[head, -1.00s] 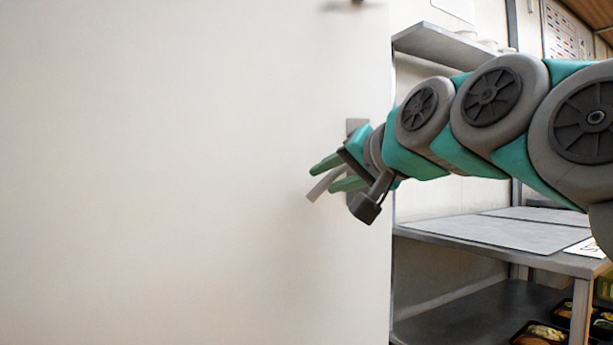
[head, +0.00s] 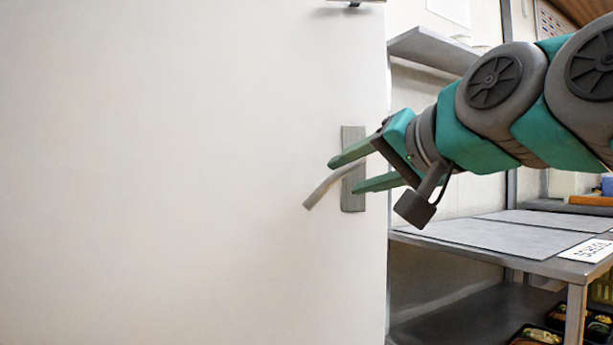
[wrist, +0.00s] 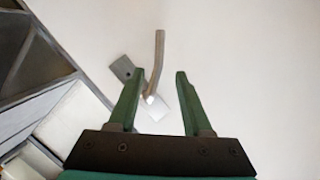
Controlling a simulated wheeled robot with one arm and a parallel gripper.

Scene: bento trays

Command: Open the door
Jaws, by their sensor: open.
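The white door (head: 190,180) fills the left and middle of the head view. Its grey lever handle (head: 328,187) slants down to the left from a metal plate (head: 352,195) near the door's right edge. My gripper (head: 342,177) is open, with its green fingers just in front of the plate, one above and one below the lever in the picture. In the wrist view, the lever (wrist: 158,62) extends from between the open fingers (wrist: 160,78) past their tips. I cannot tell whether a finger touches it.
Right of the door stands a metal table (head: 530,240) with grey mats and a sign. Bento trays (head: 540,335) lie on its lower shelf. A wall shelf (head: 432,50) hangs above. A metal fitting is at the door's top edge.

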